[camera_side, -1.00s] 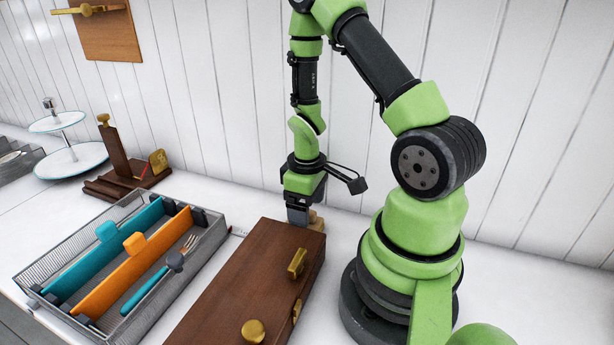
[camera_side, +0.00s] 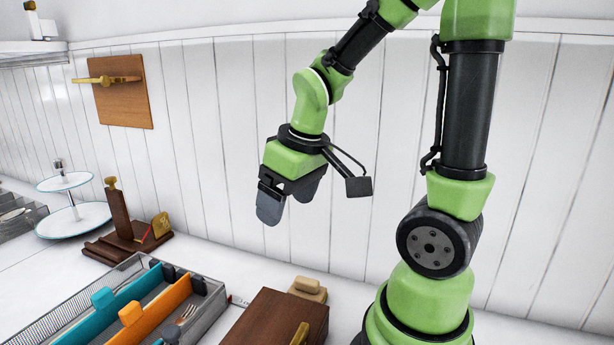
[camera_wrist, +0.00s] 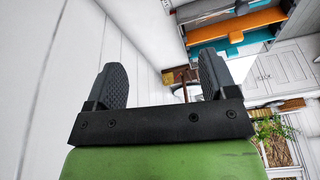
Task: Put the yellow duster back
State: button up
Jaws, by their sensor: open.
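I cannot pick out a yellow duster for certain in either view. My gripper (camera_side: 289,203) is open and empty in the side view, raised in front of the white panelled wall, its fingers pointing down. In the wrist view its two dark ridged fingers (camera_wrist: 161,70) stand apart with nothing between them. A tan block (camera_side: 307,285) lies at the back end of the dark wooden box (camera_side: 270,322), below and to the right of my gripper. A wooden board (camera_side: 122,105) with a brass peg (camera_side: 112,80) hangs on the wall at the left.
A grey mesh tray (camera_side: 205,313) with teal (camera_side: 125,297) and orange (camera_side: 165,305) dividers stands left of the box. Behind it are a wooden stand (camera_side: 125,240) with a small yellow piece (camera_side: 161,225) and a tiered white stand (camera_side: 75,220). Space around my gripper is clear.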

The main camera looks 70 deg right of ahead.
jog(key=s+a+r+m+t+y, duration=0.1)
jog(key=s+a+r+t+y, duration=0.1)
jog(key=s+a+r+t, duration=0.2)
jog(key=s+a+r, duration=0.2)
jog(key=a+r, duration=0.2)
jog(key=shift+s+r+m, duration=0.15)
jog(key=shift+m, duration=0.25)
dwell(0.6)
